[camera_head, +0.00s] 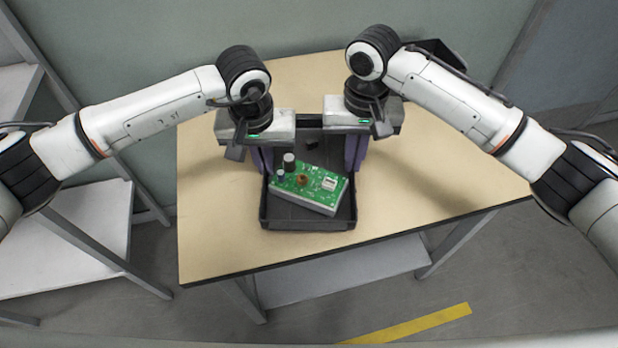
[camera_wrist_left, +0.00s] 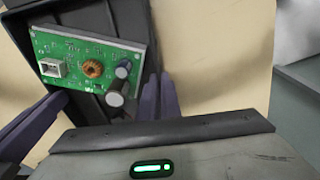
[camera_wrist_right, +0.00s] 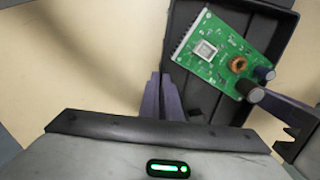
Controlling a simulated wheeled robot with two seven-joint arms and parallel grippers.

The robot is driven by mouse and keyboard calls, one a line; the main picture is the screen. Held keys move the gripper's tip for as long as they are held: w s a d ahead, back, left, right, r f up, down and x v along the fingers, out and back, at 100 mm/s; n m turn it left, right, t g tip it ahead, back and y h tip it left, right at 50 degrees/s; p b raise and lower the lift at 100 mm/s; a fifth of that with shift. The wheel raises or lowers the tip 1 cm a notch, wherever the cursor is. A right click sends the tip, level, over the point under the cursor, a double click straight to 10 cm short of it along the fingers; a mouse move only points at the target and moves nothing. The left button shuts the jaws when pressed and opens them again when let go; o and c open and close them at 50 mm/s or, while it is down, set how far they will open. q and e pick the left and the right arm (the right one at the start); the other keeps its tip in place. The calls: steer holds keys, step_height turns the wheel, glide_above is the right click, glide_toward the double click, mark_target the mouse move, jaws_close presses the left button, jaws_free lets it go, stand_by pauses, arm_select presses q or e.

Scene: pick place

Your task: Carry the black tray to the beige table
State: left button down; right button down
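The black tray (camera_head: 309,225) is over the beige table (camera_head: 440,190), near its front edge. I cannot tell whether its bottom touches the tabletop. A green circuit board (camera_head: 310,188) lies in it at a slant. My left gripper (camera_head: 262,160) is shut on the tray's left side wall, and my right gripper (camera_head: 354,152) is shut on its right side wall. In both wrist views, the purple fingers of the left gripper (camera_wrist_left: 159,97) and right gripper (camera_wrist_right: 162,97) pinch the rim. The far part of the tray is partly hidden under my grippers.
A white shelf rack (camera_head: 75,235) stands left of the table. A grey lower shelf (camera_head: 340,268) is under the tabletop. A dark object (camera_head: 437,50), partly hidden by my right arm, is at the back. The tabletop is bare left and right of the tray. Yellow tape (camera_head: 410,325) marks the floor.

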arm_select(q)
steer(key=c, duration=2.4)
jaws_free()
steer(key=shift+a+f, duration=0.1)
steer(key=shift+f, duration=0.3)
steer(key=shift+c, duration=0.2)
arm_select(e)
steer(key=c, duration=2.4)
jaws_free()
steer(key=shift+d+f, duration=0.1)
steer(key=shift+f, duration=0.3)
steer(key=shift+c, duration=0.2)
arm_select(q)
steer(key=o, duration=0.4)
steer(key=shift+r, duration=0.15)
arm_select(e)
steer(key=o, duration=0.4)
steer(key=shift+r, duration=0.2)
arm_select(q)
steer(key=shift+o, duration=0.2)
arm_select(e)
steer(key=shift+o, duration=0.2)
arm_select(q)
steer(key=shift+r, duration=0.1)
